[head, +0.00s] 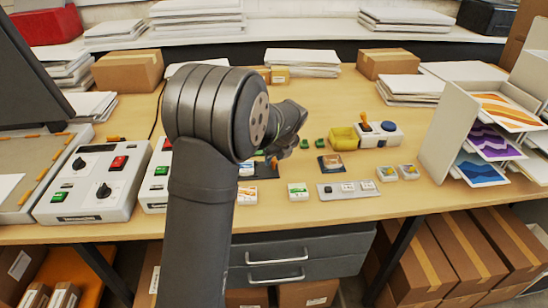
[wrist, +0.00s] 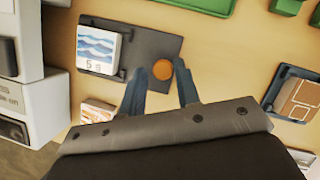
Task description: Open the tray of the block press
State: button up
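A dark flat plate with a round orange knob (wrist: 162,69) lies on the table in the wrist view. A white block with a blue wave picture (wrist: 98,48) sits at the plate's left end. I cannot tell for sure whether this is the block press's tray. In the head view the dark plate (head: 266,171) is partly hidden behind my arm. My gripper (wrist: 160,88) is open and empty, its fingers either side of a line just below the knob.
A white control box (head: 88,184) stands at left. A white unit with an orange lever and blue button (head: 379,134) stands beside a yellow bin (head: 343,138). A small dark-framed holder (wrist: 291,93) lies right of my gripper. A picture rack (head: 447,135) stands at right.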

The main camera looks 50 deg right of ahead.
jog(key=v, duration=1.7)
jog(key=shift+s, duration=0.15)
jog(key=shift+r, duration=0.1)
jog(key=x, duration=1.7)
jog(key=shift+f, duration=0.25)
jog(key=shift+w, duration=0.25)
jog(key=shift+a, duration=0.1)
jog(key=shift+r, duration=0.1)
jog(key=shift+s+r, duration=0.3)
jog(key=shift+r, duration=0.15)
jog(key=v, duration=1.6)
